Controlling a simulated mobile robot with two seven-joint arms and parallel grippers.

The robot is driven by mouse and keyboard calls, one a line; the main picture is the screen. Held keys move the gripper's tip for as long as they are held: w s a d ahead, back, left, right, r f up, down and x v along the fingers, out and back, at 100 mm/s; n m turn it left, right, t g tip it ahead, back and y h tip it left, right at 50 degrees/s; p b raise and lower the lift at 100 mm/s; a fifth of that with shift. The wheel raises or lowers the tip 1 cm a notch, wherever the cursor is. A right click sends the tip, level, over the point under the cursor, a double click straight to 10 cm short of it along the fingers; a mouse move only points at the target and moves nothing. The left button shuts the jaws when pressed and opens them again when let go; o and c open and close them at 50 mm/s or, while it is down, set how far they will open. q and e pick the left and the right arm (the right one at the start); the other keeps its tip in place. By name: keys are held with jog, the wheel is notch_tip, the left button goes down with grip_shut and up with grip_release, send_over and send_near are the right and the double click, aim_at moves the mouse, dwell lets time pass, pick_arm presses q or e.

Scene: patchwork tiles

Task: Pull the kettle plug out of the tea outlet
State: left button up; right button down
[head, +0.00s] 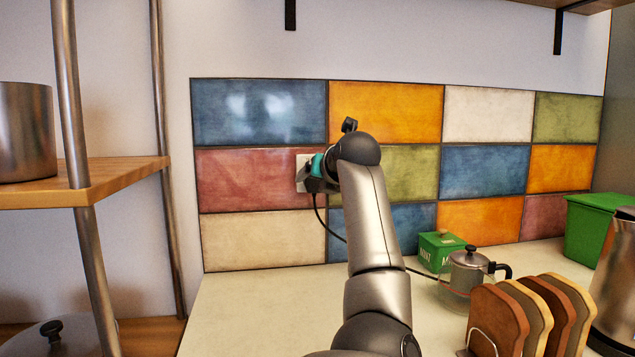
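The outlet (301,160) is a pale plate on the red tile of the patchwork wall. My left gripper (317,172) is right in front of it, with a teal part and dark finger parts close against the plate. The plug is mostly hidden by the gripper, so I cannot tell whether the fingers are closed on it. A dark cord (320,215) hangs from this spot and runs down and right behind my arm. A steel kettle (612,285) stands at the right edge, partly cut off. My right gripper is not in view.
On the counter (250,310) stand a green tin (436,256), a small glass pot with a steel lid (468,265), a toast rack with bread slices (520,315) and a green bin (590,225). A shelf unit (120,182) with pots stands left. The counter's left part is clear.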

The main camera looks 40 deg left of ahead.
pick_arm(q)
grip_shut()
dwell(0.9)
jog(key=shift+s+d, duration=0.2)
jog(key=shift+d, duration=0.1)
dwell(0.8)
jog(key=shift+c, duration=1.5)
grip_release()
jog(key=shift+a, duration=0.1)
grip_shut()
jog(key=shift+s+d+b, duration=0.6)
jog(key=shift+d, duration=0.25)
